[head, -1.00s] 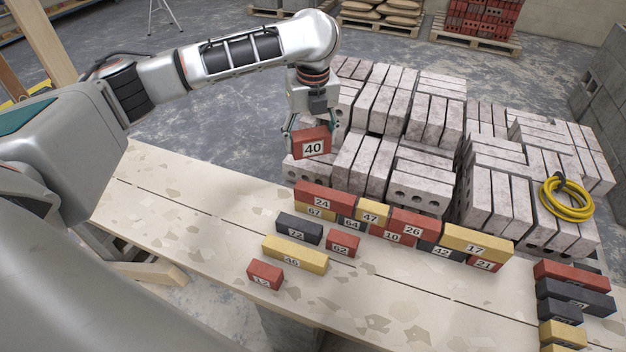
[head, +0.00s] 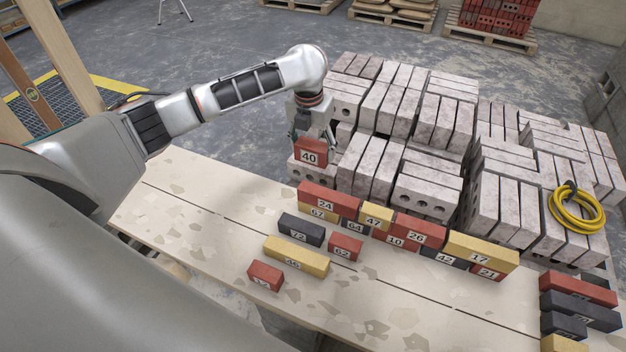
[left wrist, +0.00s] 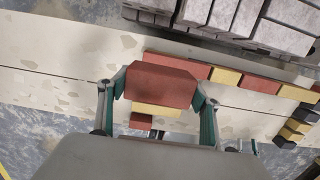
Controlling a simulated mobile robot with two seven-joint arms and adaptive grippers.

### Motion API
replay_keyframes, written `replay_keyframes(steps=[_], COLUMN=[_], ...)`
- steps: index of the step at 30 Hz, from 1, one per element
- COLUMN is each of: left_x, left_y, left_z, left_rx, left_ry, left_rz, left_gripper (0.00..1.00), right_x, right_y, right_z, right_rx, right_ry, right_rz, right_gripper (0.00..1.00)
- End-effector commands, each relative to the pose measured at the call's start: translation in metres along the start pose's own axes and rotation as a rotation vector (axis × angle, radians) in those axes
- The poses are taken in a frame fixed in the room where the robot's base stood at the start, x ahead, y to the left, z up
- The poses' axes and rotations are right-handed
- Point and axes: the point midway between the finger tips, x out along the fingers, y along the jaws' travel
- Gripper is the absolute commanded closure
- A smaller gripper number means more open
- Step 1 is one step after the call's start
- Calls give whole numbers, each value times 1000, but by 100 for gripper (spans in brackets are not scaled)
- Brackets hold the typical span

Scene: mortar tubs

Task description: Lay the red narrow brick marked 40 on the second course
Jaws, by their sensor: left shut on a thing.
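The red brick marked 40 (head: 310,152) is held in the air by my left gripper (head: 311,138), beyond the far left end of the low brick wall. The gripper is shut on it from both sides; in the left wrist view the red brick (left wrist: 160,84) sits between the two fingers. The wall's upper course shows red brick 24 (head: 326,200), yellow brick 47 (head: 377,216), red brick 26 (head: 419,228) and yellow brick 17 (head: 482,247), end to end. Below them are bricks such as 67, 64, 10, 42 and 21.
Loose bricks 72 (head: 300,229), 62 (head: 346,248), 46 (head: 296,256) and a small red one (head: 265,274) lie in front of the wall. More bricks (head: 577,288) are at the right. Grey block stacks stand behind. The plank table (head: 190,200) is clear at left.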

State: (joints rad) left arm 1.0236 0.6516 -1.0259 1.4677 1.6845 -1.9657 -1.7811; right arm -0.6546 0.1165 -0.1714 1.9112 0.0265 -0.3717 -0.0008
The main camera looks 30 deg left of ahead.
Motion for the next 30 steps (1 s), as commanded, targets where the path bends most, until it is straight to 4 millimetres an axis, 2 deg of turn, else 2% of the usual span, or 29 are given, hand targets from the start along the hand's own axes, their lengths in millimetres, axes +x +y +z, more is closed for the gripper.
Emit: replay_keyframes(steps=[3,9,17,24,30], left_x=[29,67,87,118,122], left_y=[-1,-1,-1,-1,-1], left_z=[-4,-8,-11,-14,-14], left_rx=[-1,-1,-2,-1,-1], left_ry=[3,0,0,0,-3], left_rz=[-1,-1,-2,-1,-1], left_gripper=[70,70,70,70,70], right_x=[0,0,0,-1,-1], right_y=[-1,-1,0,0,1], right_z=[0,1,1,-1,0], right_rx=[0,-5,-9,-8,-4], right_ry=[0,0,0,0,0], right_rz=[-1,-4,-5,-4,0], right_gripper=[60,60,60,60,60])
